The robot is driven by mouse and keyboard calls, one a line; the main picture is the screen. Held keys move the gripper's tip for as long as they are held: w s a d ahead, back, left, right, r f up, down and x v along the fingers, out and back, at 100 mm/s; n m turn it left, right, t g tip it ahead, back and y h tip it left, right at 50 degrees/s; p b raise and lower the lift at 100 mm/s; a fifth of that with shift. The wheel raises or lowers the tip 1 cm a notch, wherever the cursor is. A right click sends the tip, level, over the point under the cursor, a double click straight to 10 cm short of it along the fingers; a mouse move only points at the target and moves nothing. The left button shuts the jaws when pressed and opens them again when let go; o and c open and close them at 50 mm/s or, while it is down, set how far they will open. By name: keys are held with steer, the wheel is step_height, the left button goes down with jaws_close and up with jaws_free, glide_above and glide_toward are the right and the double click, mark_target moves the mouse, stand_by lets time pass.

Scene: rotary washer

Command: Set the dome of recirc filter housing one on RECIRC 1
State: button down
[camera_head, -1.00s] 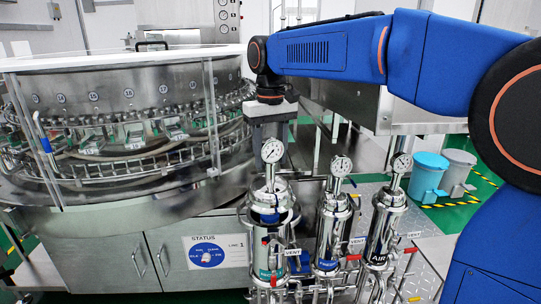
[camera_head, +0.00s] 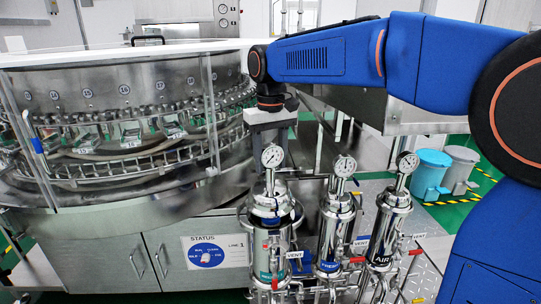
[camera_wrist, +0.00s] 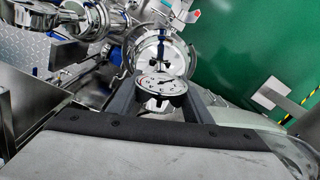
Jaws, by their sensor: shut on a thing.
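The steel dome (camera_head: 271,201) of the left housing carries a round white gauge on its stem. It stands upright over the left housing body (camera_head: 269,245), with a dark band between them; I cannot tell whether it is fully seated. My gripper (camera_head: 271,146) points down over the dome and is shut on its gauge stem. In the wrist view the gauge (camera_wrist: 161,84) lies between the two fingers (camera_wrist: 160,98), with the round dome (camera_wrist: 160,52) beyond it. The teal label on the housing is too small to read. The actual grip contact is hidden behind the gauge.
Two similar housings with gauges, a blue-labelled one (camera_head: 336,225) and AIR (camera_head: 390,228), stand close on the right. VENT tags and red-handled valves stick out between them. The rotary washer (camera_head: 120,120) fills the left. Two bins (camera_head: 431,172) stand behind at the right.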

steer(key=shift+f, duration=1.9)
steer(key=c, duration=0.8)
jaws_free()
steer(key=shift+c, duration=0.2)
step_height(320, 180, up, 18)
steer(key=shift+f, duration=0.25)
